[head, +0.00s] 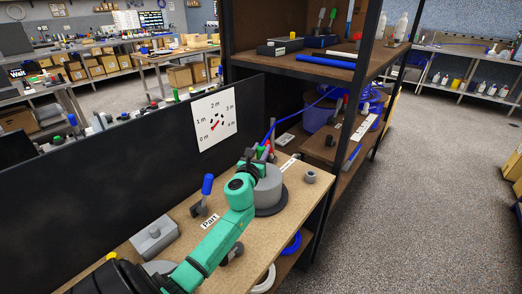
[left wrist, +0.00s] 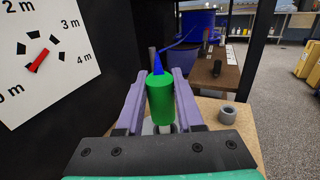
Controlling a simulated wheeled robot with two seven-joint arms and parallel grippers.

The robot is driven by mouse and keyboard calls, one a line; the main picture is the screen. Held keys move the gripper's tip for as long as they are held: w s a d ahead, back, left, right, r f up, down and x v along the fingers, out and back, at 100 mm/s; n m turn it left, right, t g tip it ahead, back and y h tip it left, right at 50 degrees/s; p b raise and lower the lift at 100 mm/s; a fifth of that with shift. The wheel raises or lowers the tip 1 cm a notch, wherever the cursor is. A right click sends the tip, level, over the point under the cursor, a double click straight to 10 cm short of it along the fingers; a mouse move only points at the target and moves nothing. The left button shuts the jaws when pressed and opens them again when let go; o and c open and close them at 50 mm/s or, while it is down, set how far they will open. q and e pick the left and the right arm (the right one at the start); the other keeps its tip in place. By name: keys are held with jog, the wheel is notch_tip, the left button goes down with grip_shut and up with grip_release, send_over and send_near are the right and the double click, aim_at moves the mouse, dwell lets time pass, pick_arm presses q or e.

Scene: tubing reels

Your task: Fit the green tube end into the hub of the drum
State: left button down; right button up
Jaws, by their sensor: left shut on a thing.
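My left gripper (head: 258,160) is over the grey drum (head: 268,190), which stands on a dark round base on the wooden table. In the left wrist view, the two pale fingers of my left gripper (left wrist: 160,106) are shut on the green tube end (left wrist: 160,101). A blue tube (left wrist: 179,43) leaves its far tip and runs back to a blue reel (left wrist: 196,24). In the head view, the blue tube (head: 297,111) slopes up to the shelf on the right. The hub is mostly hidden by the gripper and green end, so I cannot tell whether they touch. My right gripper is not in view.
A dark panel with a white dial board (head: 214,117) stands behind the table. A shelf post (head: 318,207) rises close on the right. A grey ring (head: 310,177), a blue-handled lever (head: 206,187) and a grey box (head: 154,236) stand on the table (head: 184,222).

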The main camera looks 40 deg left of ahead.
pick_arm(q)
jog(key=shift+f+b, duration=1.25)
jog(key=shift+f, duration=0.2)
jog(key=shift+c, duration=2.3)
grip_release()
jog(key=b+v, duration=0.1)
jog(key=v, duration=1.3)
jog(key=shift+s, duration=0.3)
